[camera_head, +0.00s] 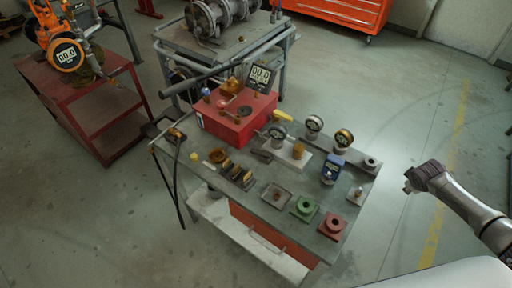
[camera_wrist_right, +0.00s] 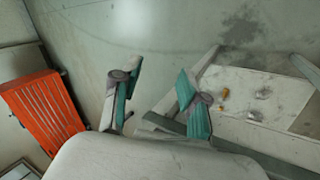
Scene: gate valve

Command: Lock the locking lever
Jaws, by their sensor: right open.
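A long grey bar (camera_head: 215,72) runs behind the box. I cannot tell which part is the locking lever. My right gripper (camera_head: 410,186) is right of the bench, well apart from everything. Its fingers are apart and empty in the right wrist view (camera_wrist_right: 160,68). My left gripper is not in view.
The workbench (camera_head: 262,207) holds several gauges, a blue device (camera_head: 332,170), a green block (camera_head: 305,208) and a red block (camera_head: 333,226). A red cart (camera_head: 100,115) stands left, a machine table behind, an orange cabinet (camera_head: 335,10) at the back. Floor at right is clear.

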